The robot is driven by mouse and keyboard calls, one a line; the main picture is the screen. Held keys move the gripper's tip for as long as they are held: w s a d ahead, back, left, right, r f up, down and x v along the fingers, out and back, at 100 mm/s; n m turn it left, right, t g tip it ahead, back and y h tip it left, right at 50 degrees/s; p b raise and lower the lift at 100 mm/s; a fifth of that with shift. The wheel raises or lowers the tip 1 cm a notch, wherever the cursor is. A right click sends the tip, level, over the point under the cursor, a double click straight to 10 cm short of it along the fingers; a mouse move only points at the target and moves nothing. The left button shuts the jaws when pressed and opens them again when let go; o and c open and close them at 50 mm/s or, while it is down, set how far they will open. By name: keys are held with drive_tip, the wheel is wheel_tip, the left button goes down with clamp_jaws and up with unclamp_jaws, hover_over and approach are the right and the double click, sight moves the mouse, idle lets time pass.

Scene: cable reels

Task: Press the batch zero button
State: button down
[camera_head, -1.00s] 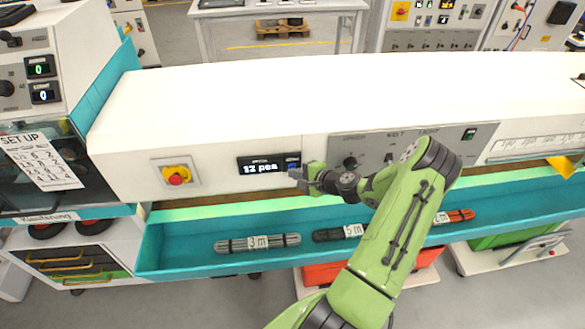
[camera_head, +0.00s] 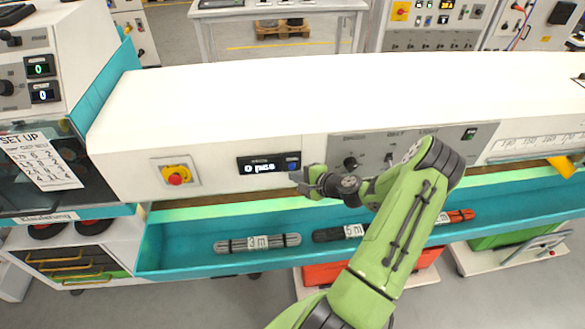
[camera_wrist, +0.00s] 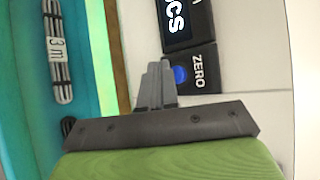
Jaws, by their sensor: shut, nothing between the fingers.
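The batch counter display (camera_head: 262,166) is a black panel on the white front of the machine and reads "0 pcs" in the head view. The blue zero button (camera_head: 293,165) sits at its right end; in the wrist view the blue button (camera_wrist: 180,75) is beside the word "ZERO". My gripper (camera_head: 300,177) is shut and empty, just below and right of the button in the head view. In the wrist view its fingertips (camera_wrist: 158,66) are close to the left of the button and overlap its panel edge. I cannot tell whether they touch it.
A red stop button on a yellow plate (camera_head: 175,175) is left of the display. A grey switch panel (camera_head: 385,145) is to the right. Below runs a teal tray (camera_head: 190,262) with tied cable bundles, one labelled 3 m (camera_head: 258,243).

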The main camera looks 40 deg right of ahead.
drive_tip(key=s+a, duration=0.1)
drive_tip(key=s, duration=0.1)
drive_tip(key=s+a, duration=0.1)
drive_tip(key=s, duration=0.1)
drive_tip(key=shift+a+b, duration=0.4)
idle(0.8)
drive_tip(key=a+r+n+g+y+b, duration=0.1)
drive_tip(key=a+r+n+g, duration=0.3)
drive_tip(key=a+n, duration=0.3)
drive_tip(key=a+r+n+g+y, duration=0.1)
drive_tip(key=a+r+n+g, duration=0.25)
drive_tip(key=a+n, duration=0.4)
drive_tip(key=s+a+r+n+h, duration=0.1)
drive_tip(key=s+a+r+n, duration=0.2)
drive_tip(key=s+a+r, duration=0.2)
drive_tip(key=s+a+r+n+h+b, duration=0.1)
drive_tip(key=s+a+r, duration=0.5)
drive_tip(key=s, duration=0.7)
wheel_tip(320, 180, up, 3)
drive_tip(key=shift+f+n+h, duration=0.1)
drive_tip(key=shift+n+h, duration=0.5)
drive_tip(key=shift+n, duration=0.45)
